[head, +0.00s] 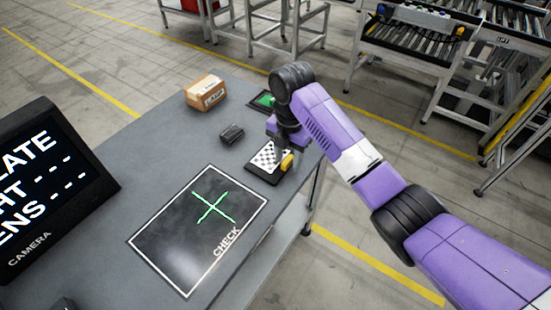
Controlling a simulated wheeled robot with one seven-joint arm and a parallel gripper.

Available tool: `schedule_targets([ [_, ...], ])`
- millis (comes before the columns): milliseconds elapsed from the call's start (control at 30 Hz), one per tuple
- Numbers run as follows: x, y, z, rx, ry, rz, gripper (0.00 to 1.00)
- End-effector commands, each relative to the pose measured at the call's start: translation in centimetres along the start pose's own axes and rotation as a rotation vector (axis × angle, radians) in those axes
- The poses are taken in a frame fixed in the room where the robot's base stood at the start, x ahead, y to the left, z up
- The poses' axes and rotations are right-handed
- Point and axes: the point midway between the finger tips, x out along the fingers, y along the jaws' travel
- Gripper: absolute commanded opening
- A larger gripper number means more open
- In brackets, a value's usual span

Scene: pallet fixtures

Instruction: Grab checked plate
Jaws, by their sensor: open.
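The checked plate (265,158) has a black and white checker pattern and sits on a dark base on the grey table, near its right edge. A small yellow block (287,161) is at its right side. My gripper (281,152) points down over the plate's right part, close to the yellow block. Its jaws are open, but the fingertips are small and partly hidden, and I cannot tell whether they touch anything.
A black mat marked CHECK with a green cross (165,245) lies in front. A cardboard box (204,93), a small black object (231,134) and a green-topped dark item (263,100) stand behind. A screen (45,190) is at left. Bare table (150,150) lies between.

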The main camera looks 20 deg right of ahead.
Motion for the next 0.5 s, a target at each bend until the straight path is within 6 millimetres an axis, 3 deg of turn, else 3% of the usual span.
schedule_targets([
  [67, -0.02, 0.0, 0.01, 0.0, 0.0, 0.0, 0.4],
  [267, -0.04, 0.01, 0.02, 0.0, -0.001, 0.0, 0.01],
  [500, -0.06, 0.02, 0.02, 0.0, -0.001, 0.0, 0.0],
])
